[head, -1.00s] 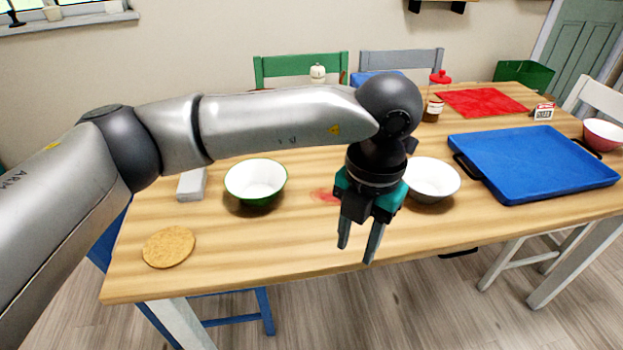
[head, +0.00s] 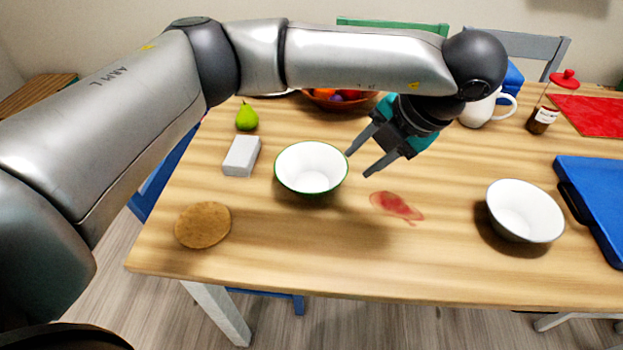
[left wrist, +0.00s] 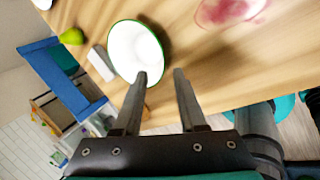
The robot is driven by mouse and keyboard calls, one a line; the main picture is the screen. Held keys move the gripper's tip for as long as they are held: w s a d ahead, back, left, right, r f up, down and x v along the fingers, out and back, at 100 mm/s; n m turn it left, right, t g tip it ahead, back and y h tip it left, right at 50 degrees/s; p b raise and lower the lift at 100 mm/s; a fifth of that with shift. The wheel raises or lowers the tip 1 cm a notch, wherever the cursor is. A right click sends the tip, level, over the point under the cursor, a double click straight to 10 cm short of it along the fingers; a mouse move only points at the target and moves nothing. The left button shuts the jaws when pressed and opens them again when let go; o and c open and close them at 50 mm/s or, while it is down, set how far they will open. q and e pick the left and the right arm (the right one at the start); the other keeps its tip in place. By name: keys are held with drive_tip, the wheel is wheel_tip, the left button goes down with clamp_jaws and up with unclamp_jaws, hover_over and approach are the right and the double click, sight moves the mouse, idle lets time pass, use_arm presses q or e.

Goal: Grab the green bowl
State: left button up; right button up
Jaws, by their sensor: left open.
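The green bowl (head: 311,168), white inside with a green rim, stands upright on the wooden table. My left gripper (head: 356,164) is open and empty, just right of the bowl in the head view, with its fingers pointing down and left toward the rim. In the left wrist view the bowl (left wrist: 136,52) lies beyond the fingertips (left wrist: 160,76), and one fingertip overlaps its near edge. I cannot tell whether that finger touches it. My right gripper is not in view.
A white bowl (head: 524,210) and a blue tray (head: 596,203) are at the right. A grey-white block (head: 241,156), a pear (head: 247,117) and a round cork mat (head: 203,225) are at the left. A red stain (head: 396,206) marks the table. A fruit bowl (head: 338,101) stands behind.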

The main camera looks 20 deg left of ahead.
sight(339, 182)
use_arm(q)
drive_tip(key=shift+s+b+x, duration=0.15)
drive_tip(key=shift+b+x, duration=0.45)
drive_tip(key=shift+x, duration=1.4)
drive_tip(key=shift+s+b+x, duration=0.1)
drive_tip(key=shift+b+x, duration=0.45)
drive_tip(key=shift+x, duration=1.45)
drive_tip(key=shift+b+x, duration=0.35)
drive_tip(key=shift+x, duration=0.8)
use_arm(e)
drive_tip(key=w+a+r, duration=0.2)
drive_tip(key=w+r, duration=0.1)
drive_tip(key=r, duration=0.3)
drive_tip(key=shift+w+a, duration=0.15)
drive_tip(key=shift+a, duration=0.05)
use_arm(q)
drive_tip(key=shift+d, duration=0.15)
drive_tip(key=shift+c, duration=0.4)
clamp_jaws()
